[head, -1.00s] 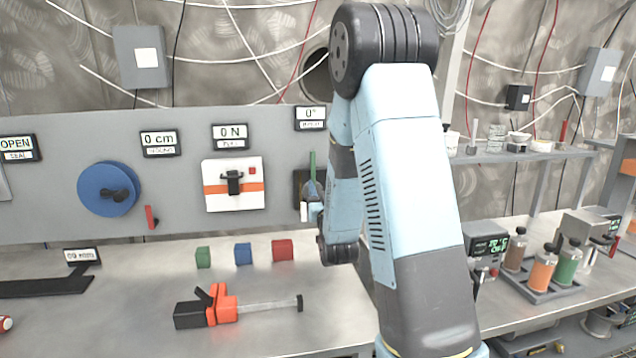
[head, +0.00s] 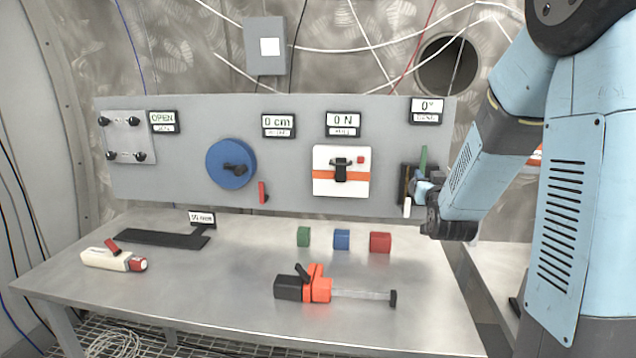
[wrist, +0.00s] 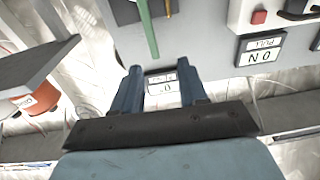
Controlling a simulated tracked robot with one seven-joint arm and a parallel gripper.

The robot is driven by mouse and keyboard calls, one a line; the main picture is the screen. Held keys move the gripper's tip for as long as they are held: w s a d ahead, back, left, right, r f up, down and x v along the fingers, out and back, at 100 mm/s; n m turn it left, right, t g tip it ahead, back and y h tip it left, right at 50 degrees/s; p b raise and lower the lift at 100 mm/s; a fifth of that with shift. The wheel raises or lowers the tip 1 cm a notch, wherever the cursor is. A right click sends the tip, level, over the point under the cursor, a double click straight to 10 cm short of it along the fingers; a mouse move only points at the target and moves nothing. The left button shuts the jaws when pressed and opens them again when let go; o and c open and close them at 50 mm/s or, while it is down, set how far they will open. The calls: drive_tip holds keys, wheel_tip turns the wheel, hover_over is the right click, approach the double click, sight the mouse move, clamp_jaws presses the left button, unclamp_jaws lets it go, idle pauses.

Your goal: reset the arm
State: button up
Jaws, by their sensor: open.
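My arm comes in from the upper right in the head view and reaches toward the right end of the grey panel (head: 290,195). My gripper (head: 412,192) is beside the dark box with a green lever (head: 423,160) under the 0° display (head: 427,108). In the wrist view my gripper (wrist: 160,85) has its two blue fingers apart with nothing held between them. The green lever (wrist: 148,28) stands just beyond the fingers, and the angle display (wrist: 162,84) shows between them. Whether a finger touches the box or lever I cannot tell.
On the steel table (head: 230,300) stand a green cube (head: 304,236), a blue cube (head: 341,239) and a red cube (head: 380,242). An orange and black clamp tool (head: 315,287) lies in front. A white and red tool (head: 115,259) lies at left. The panel carries a blue wheel (head: 222,178).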

drive_tip(key=s+a+g, duration=0.2)
drive_tip(key=s+g, duration=0.2)
drive_tip(key=s, duration=0.7)
drive_tip(key=s+a+r+n+g+y, duration=0.1)
drive_tip(key=s+g, duration=0.3)
drive_tip(key=s, duration=0.8)
drive_tip(key=s+a+r+g+y, duration=0.1)
drive_tip(key=s+a+g, duration=0.2)
drive_tip(key=s, duration=0.8)
drive_tip(key=shift+s+n+g, duration=0.15)
drive_tip(key=shift+n+g, duration=0.15)
drive_tip(key=shift+g, duration=0.8)
drive_tip(key=shift+a, duration=0.1)
